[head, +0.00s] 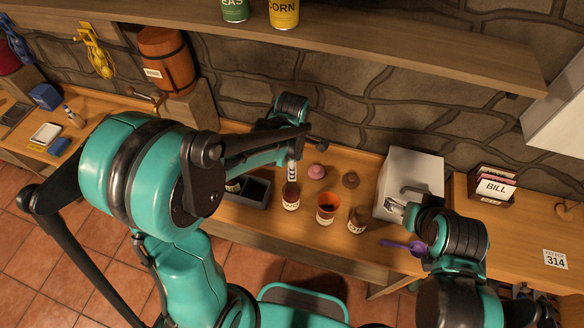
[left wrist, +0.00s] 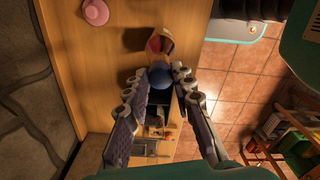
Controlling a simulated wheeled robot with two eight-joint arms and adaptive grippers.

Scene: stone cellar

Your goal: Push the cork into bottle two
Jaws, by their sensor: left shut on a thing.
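My left gripper (head: 293,178) is just above a small dark red bottle (head: 291,198) with a pale label I cannot read. In the left wrist view the fingers (left wrist: 160,82) are closed on a rounded blue thing (left wrist: 161,75), perhaps the cork. Just beyond it is a red and cream thing (left wrist: 157,43); I cannot tell whether it is the bottle or the cup.
A pink knob-like thing (head: 317,171) and a brown one (head: 351,180) lie behind the cup. A purple spoon (head: 402,245) lies near the front edge. The white box (head: 415,172) stands right, a dark tray (head: 257,190) left. A shelf (head: 330,38) runs above.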

